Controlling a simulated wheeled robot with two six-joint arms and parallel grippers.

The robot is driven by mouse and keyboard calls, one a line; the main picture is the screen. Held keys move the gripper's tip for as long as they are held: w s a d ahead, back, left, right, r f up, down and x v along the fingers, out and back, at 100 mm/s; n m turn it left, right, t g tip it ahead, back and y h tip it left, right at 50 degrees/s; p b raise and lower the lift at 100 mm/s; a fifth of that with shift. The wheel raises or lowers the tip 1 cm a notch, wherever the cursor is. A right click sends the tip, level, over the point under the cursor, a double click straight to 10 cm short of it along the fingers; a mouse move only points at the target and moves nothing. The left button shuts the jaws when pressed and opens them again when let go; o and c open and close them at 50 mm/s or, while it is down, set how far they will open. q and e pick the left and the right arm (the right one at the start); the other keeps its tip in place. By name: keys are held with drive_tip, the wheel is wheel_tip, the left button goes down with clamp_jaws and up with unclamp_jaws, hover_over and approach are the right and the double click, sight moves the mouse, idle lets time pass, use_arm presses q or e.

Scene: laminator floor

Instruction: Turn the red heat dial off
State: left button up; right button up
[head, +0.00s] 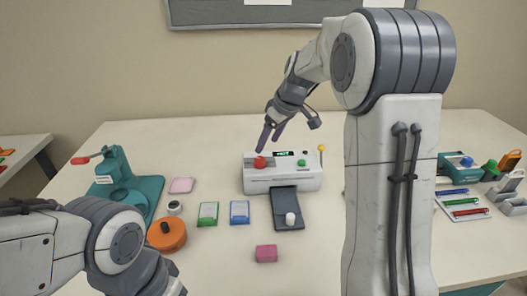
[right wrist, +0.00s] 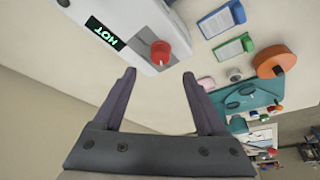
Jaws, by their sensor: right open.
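The white laminator (head: 255,182) stands in the middle of the table. Its red heat dial (head: 260,162) is on the top left, beside a small display (head: 284,154) with green text. In the right wrist view the display (right wrist: 105,33) reads HOT, and the dial (right wrist: 160,52) shows just past the fingertips. My right gripper (head: 269,140) is open and empty, above and close to the dial, with no contact visible. In the right wrist view its fingers (right wrist: 159,85) are spread wide. My left arm is at the lower left; its gripper is out of frame.
A green button (head: 301,163) and a yellow-knobbed lever (head: 321,149) are on the laminator's right. A dark tray (head: 286,222) extends in front. Green and blue packs (head: 208,213), an orange disc (head: 167,235) and a teal press (head: 118,182) lie left. A pink block (head: 266,254) lies in front.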

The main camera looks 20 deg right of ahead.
drive_tip(key=shift+v, duration=1.5)
drive_tip(key=shift+a, duration=0.1)
drive_tip(key=s+a+g+p, duration=0.2)
drive_tip(key=s+a+p, duration=0.1)
drive_tip(key=s+a, duration=1.25)
drive_tip(key=s+a+f+g+p, duration=0.1)
drive_tip(key=s+a, duration=0.1)
drive_tip(key=s, duration=0.6)
drive_tip(key=s+a+f+n+g+h+p, duration=0.1)
drive_tip(key=s+a+f, duration=0.1)
drive_tip(key=s, duration=0.7)
drive_tip(key=shift+a+f, duration=0.25)
drive_tip(key=shift+f, duration=0.05)
